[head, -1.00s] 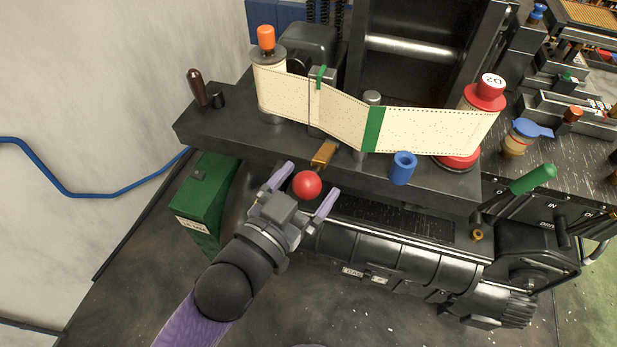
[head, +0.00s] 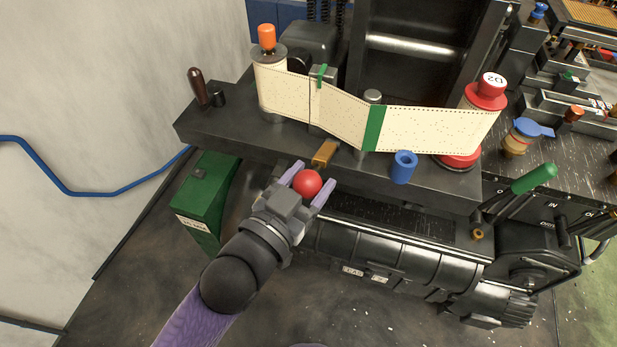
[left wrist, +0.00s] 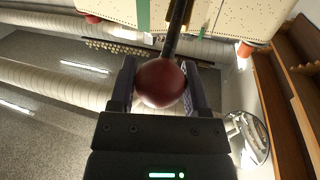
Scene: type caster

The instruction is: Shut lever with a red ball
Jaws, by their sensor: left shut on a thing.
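The red ball (head: 307,184) is the knob of a lever with a short brass-coloured part (head: 324,153) at the front edge of the dark machine shelf. My left gripper (head: 312,187) has its purple fingers on either side of the ball and is shut on it. In the left wrist view the ball (left wrist: 160,83) sits between the two fingers, with the dark lever rod (left wrist: 176,30) running away from it. My right gripper is not in view.
A paper tape (head: 425,130) runs between spools above the shelf (head: 225,125). A blue cylinder (head: 403,167) stands right of the ball, and a dark-handled crank (head: 197,87) is at left. A green box (head: 205,195) and black machine housing (head: 400,262) lie below.

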